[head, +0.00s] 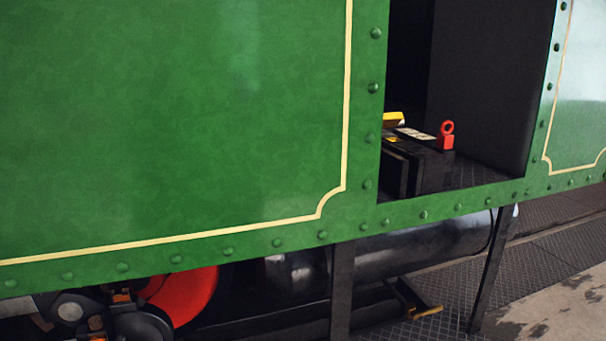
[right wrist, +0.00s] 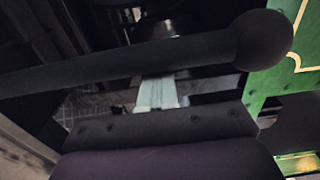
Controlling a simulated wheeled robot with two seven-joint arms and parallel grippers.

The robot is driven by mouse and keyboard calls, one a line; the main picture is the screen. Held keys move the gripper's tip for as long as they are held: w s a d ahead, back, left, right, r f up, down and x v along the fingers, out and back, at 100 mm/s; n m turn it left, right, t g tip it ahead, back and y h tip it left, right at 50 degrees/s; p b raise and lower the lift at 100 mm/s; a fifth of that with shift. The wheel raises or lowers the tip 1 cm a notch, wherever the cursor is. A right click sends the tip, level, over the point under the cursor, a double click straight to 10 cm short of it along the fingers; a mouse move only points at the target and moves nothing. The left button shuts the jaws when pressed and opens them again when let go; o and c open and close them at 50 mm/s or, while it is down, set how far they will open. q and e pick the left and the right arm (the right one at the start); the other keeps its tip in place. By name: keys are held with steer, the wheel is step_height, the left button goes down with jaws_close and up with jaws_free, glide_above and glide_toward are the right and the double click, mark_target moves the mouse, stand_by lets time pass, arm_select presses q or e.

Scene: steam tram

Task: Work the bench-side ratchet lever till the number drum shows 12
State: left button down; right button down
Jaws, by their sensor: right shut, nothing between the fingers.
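A dark bar with a ball knob, likely the ratchet lever (right wrist: 150,62), crosses the right wrist view from the left edge to its ball end at the upper right. My right gripper (right wrist: 156,92) shows as pale fingers just below the bar in that view. It is shut with nothing held. The bar seems to pass over the fingers' far part and hides it; I cannot tell whether they touch. The number drum is not recognisable in either view, so its reading is not visible. Neither gripper shows in the head view.
A green riveted tram side (head: 190,120) fills much of the head view. In its doorway stands a black box (head: 432,172) with a red ring-topped piece (head: 446,136) and a yellow piece (head: 393,119). Below are a red wheel (head: 185,293) and black cylinder (head: 430,245). Paving lies at right.

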steer(key=shift+a, duration=0.1)
steer(key=s+a, duration=0.2)
steer(key=a, duration=0.5)
steer(key=shift+s+b, duration=0.2)
steer(key=shift+b, duration=0.25)
steer(key=shift+d, duration=0.1)
